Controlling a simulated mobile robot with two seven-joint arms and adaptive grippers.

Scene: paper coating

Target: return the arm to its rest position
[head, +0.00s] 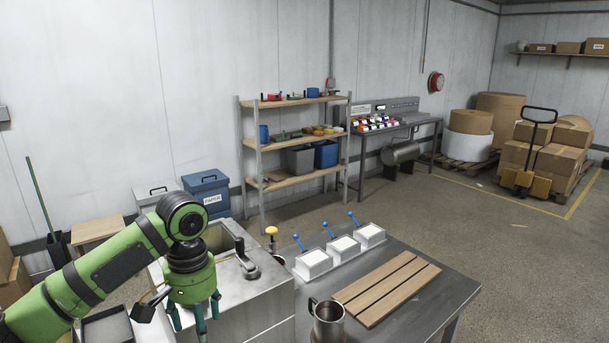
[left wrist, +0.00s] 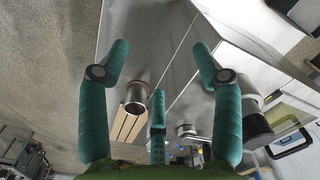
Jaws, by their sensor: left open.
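My left arm (head: 120,255) is green and comes in from the lower left, bent at the wrist. My left gripper (head: 195,318) points downward over the sink unit's front left side. Its teal fingers are spread open and empty in the left wrist view (left wrist: 160,68). A metal mug (head: 328,322) stands on the table to the right of the gripper, apart from it. The mug also shows beyond the fingers in the left wrist view (left wrist: 136,97). My right gripper is not in view.
The metal table (head: 415,318) holds a slatted wooden board (head: 388,289) and several white boxes (head: 342,248) with blue handles. The sink unit (head: 262,297) with a faucet (head: 243,260) adjoins it. A blue paper bin (head: 207,191) and a shelf rack (head: 292,184) stand behind. Open floor lies right.

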